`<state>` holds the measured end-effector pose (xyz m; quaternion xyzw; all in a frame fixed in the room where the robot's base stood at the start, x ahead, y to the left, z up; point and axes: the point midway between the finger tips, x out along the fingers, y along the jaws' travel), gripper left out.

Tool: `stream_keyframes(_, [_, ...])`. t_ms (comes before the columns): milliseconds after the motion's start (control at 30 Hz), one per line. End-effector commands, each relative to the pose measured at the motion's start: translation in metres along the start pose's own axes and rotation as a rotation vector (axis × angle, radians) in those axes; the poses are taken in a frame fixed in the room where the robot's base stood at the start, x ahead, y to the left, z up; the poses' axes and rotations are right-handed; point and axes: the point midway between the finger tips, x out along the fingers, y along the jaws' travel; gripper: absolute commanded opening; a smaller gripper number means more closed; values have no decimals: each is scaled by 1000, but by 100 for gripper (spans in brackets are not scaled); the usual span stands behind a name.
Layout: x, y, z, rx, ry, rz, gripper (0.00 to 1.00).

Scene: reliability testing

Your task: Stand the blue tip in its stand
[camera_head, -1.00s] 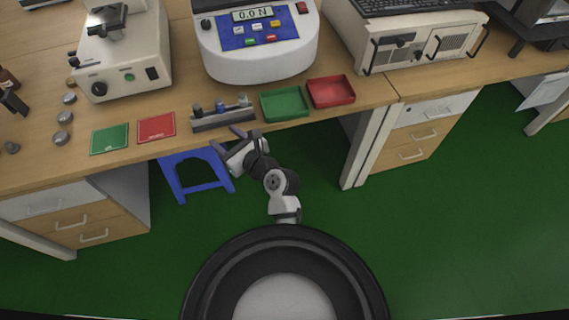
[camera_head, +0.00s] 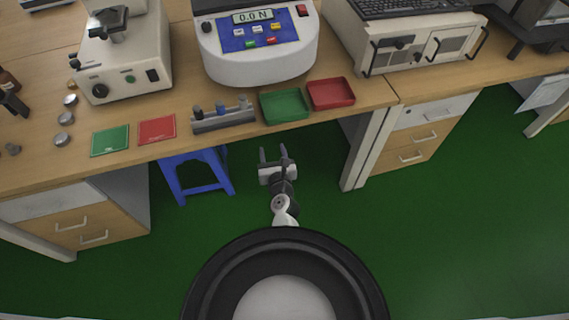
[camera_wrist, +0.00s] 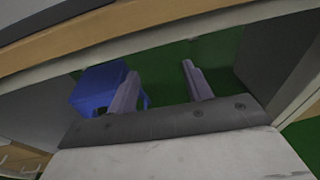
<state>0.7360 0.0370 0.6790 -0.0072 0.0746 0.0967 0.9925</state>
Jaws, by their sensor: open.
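The grey stand (camera_head: 224,121) sits near the front edge of the bench. A small blue tip (camera_head: 220,108) shows in the middle of the stand and looks upright; how deep it sits is too small to tell. A dark piece (camera_head: 197,112) and a grey piece (camera_head: 242,101) show at the stand's left and right ends. My gripper (camera_head: 273,152) is open and empty, in front of the bench edge, below and right of the stand and apart from it. In the wrist view, nothing is between the fingers of my gripper (camera_wrist: 160,76); the stand is not visible there.
A green tray (camera_head: 284,119) and a red tray (camera_head: 331,106) stand right of the stand. A green card (camera_head: 110,140) and a red card (camera_head: 157,131) lie left. A force gauge (camera_head: 258,68) stands behind. A blue stool (camera_head: 200,190) is under the bench.

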Motion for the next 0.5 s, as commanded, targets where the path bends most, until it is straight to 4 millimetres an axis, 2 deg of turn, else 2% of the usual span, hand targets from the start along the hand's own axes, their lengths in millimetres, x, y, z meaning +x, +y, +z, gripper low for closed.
stream_keyframes(167, [12, -20, -27, 17, 3, -101, 50])
stream_keyframes(500, [18, -34, -41, 23, 5, -161, 50])
